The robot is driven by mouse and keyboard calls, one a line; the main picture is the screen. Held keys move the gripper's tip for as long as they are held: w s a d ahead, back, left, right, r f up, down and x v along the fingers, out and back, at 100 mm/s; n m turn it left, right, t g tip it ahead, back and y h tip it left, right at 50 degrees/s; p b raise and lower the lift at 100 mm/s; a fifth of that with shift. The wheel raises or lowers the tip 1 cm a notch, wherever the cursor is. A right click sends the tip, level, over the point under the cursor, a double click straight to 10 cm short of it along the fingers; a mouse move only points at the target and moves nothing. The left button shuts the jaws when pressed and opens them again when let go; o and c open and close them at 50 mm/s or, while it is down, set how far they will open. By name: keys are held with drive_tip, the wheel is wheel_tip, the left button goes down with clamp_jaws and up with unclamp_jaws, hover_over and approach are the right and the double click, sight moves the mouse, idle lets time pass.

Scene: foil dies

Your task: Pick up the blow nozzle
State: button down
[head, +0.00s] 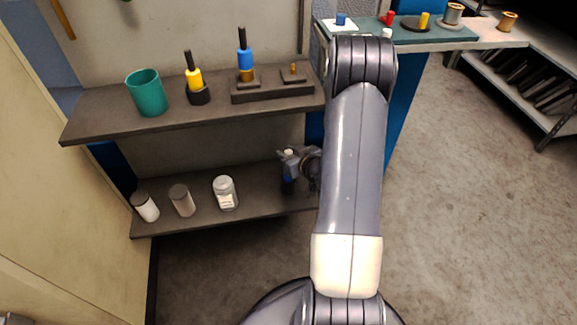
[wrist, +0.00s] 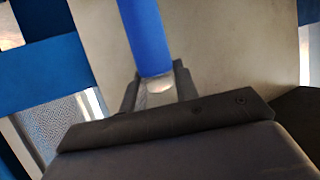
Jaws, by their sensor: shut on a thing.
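My gripper (head: 287,161) is at the right end of the lower shelf, partly hidden behind my own arm. In the wrist view the blue body (wrist: 145,35) stands out between the dark fingers (wrist: 156,88), with a pale metal end near the jaws. Whether it touches the shelf cannot be told.
The upper shelf (head: 120,126) above carries a teal cup (head: 147,92), a yellow-and-black tool (head: 195,80), and a blue-and-black tool (head: 245,58) on a dark block.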

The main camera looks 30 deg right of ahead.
wheel_tip(320, 180, up, 8)
drive_tip(key=p, duration=0.2)
drive_tip(key=shift+f+p, duration=0.15)
drive_tip(key=shift+p, duration=0.2)
drive_tip(key=s+d, duration=0.2)
drive_tip(key=s, duration=1.6)
drive_tip(key=shift+f+p, duration=0.35)
drive_tip(key=shift+w, duration=0.1)
